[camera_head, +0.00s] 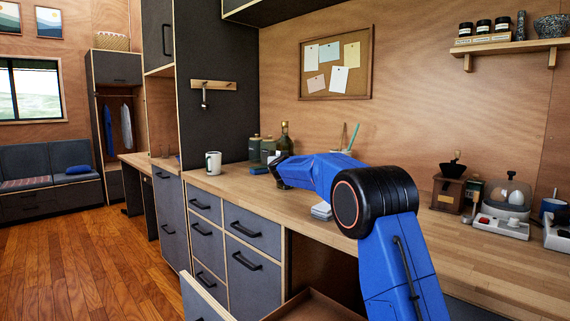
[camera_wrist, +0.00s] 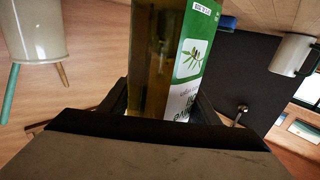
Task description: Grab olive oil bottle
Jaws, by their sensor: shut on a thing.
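The olive oil bottle (camera_wrist: 148,60) fills the middle of the wrist view, with golden-green glass and a green and white label. My gripper (camera_wrist: 160,105) is shut on it, with a dark finger on each side. In the head view the bottle's neck (camera_head: 285,135) rises above the end of my blue arm at the back of the wooden counter. My gripper (camera_head: 278,172) is small there and partly hides the bottle's lower part. I cannot tell whether the bottle touches the counter.
A white mug (camera_head: 213,163) stands to the left on the counter (camera_head: 460,255). Dark green canisters (camera_head: 267,148) are close beside the bottle. A white utensil holder (camera_wrist: 35,30) is near it too. A coffee grinder (camera_head: 449,192) stands right. A drawer below is open.

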